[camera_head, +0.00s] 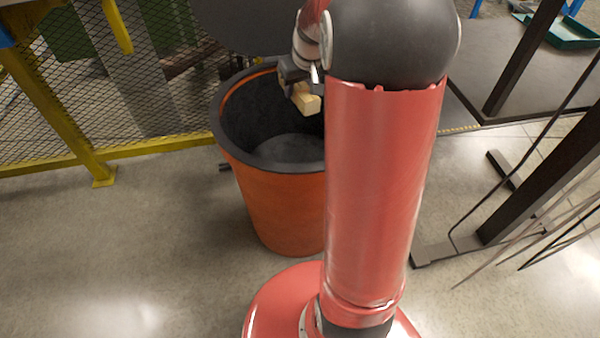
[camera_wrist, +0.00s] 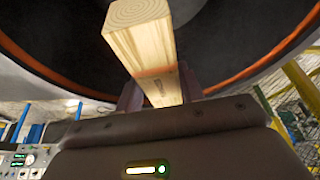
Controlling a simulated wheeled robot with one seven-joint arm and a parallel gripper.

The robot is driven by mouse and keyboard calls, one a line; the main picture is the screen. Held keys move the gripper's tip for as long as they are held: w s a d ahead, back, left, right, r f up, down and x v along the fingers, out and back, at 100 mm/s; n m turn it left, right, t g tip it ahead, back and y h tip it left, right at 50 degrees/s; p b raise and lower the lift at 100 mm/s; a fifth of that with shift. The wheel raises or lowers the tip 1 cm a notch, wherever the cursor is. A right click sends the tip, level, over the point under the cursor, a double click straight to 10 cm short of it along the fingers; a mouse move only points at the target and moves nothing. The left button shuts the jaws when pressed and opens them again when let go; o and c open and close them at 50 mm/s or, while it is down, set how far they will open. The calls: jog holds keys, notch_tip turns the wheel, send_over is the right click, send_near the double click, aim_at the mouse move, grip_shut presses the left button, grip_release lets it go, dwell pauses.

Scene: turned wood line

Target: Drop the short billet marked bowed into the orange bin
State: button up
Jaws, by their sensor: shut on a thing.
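The short billet (camera_head: 307,101) is a pale wooden block. My gripper (camera_head: 299,92) is shut on it and holds it over the open mouth of the orange bin (camera_head: 272,198). In the wrist view the billet (camera_wrist: 141,43) points away from my gripper (camera_wrist: 160,92), its end grain showing, with a reddish band and a small dark mark on its side that I cannot read. The bin's dark inside and orange inner rim (camera_wrist: 258,68) fill the background there. My red arm hides the right part of the bin in the head view.
A yellow-framed mesh fence (camera_head: 60,133) stands behind and left of the bin. A dark post with a foot (camera_head: 505,215) and several thin rods stand at the right. A green tray (camera_head: 568,35) lies at the back right. The floor at the left is clear.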

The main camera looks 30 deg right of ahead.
jog(key=o, duration=1.1)
jog(key=shift+o, duration=0.2)
jog(key=shift+v, duration=3.9)
